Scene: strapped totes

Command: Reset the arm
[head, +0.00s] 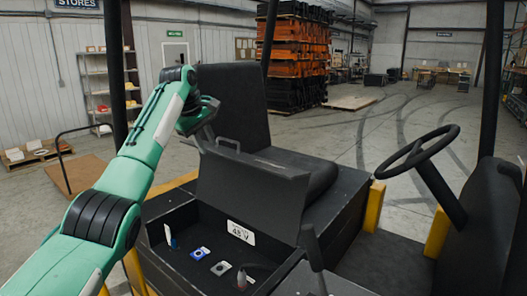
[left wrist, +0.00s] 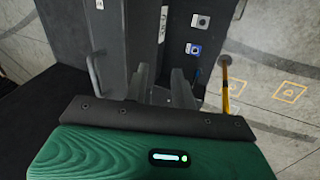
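My left arm, green and white, reaches in from the left in the head view. Its gripper (head: 203,138) is by the upper left edge of a dark raised lid (head: 252,190), close to the lid's handle (head: 228,144). In the left wrist view, the two grey fingers of the left gripper (left wrist: 160,78) stand apart, with nothing clearly held between them. A handle (left wrist: 95,76) lies to the left of the fingers in that view, apart from them. My right gripper is in neither view.
Below the lid is an open compartment with a 48V label (head: 241,232), a blue-framed socket (head: 200,253) and a grey one (head: 220,268). A seat (head: 232,100) stands behind, a steering wheel (head: 418,152) to the right. Stacked orange and black totes (head: 297,55) stand farther back.

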